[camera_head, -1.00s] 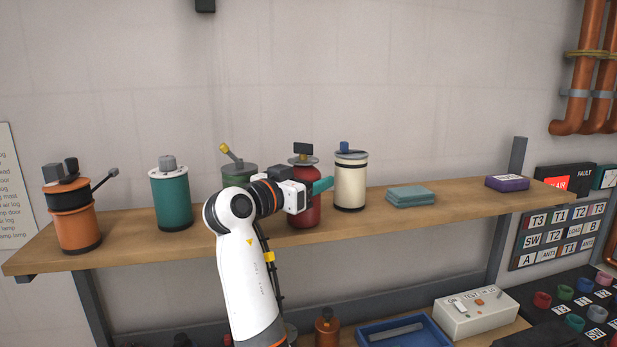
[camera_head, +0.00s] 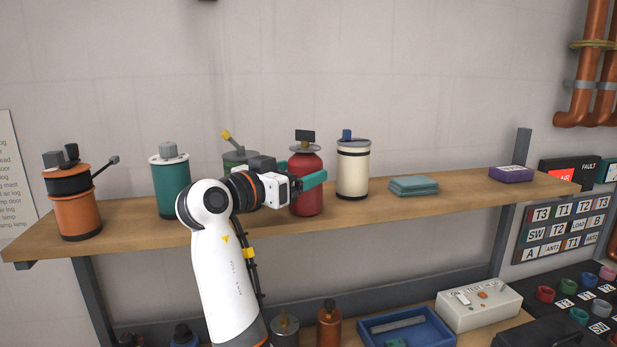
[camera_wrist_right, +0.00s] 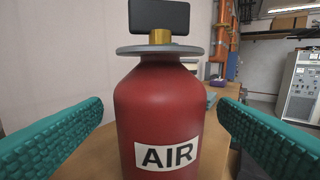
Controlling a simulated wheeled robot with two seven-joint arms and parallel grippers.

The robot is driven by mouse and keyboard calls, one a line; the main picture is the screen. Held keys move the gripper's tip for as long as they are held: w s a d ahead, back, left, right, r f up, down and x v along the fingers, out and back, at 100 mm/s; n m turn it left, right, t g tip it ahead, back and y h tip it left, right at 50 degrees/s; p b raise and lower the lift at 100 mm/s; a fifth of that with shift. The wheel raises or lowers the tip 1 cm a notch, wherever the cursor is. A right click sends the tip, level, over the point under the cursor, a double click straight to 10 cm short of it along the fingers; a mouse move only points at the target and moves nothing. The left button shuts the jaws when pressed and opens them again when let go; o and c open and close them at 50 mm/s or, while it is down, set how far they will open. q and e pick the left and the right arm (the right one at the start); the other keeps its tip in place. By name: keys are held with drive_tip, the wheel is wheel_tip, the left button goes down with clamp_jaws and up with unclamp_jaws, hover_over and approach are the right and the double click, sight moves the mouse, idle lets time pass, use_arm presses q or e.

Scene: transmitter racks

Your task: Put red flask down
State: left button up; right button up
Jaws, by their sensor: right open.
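The red flask (camera_head: 306,188) stands upright on the wooden shelf (camera_head: 420,207), between the green canister and the cream canister. It has a grey collar and a dark block on top. In the right wrist view the red flask (camera_wrist_right: 165,105) shows a white label reading AIR. My right gripper (camera_head: 306,178) is open at the flask; its teal fingers (camera_wrist_right: 163,135) stand on both sides of the flask, with a gap visible on each side. My left gripper is not in view.
On the shelf stand an orange canister (camera_head: 76,212), a teal canister (camera_head: 171,186), a green canister (camera_head: 238,160) behind my arm and a cream canister (camera_head: 352,172). Teal pads (camera_head: 413,186) and a purple box (camera_head: 510,174) lie to the right. A blue tray (camera_head: 375,327) is below.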

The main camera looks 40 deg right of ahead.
drive_tip(key=a+b, duration=0.2)
drive_tip(key=a, duration=0.5)
drive_tip(key=shift+s+a, duration=0.3)
drive_tip(key=shift+s, duration=0.15)
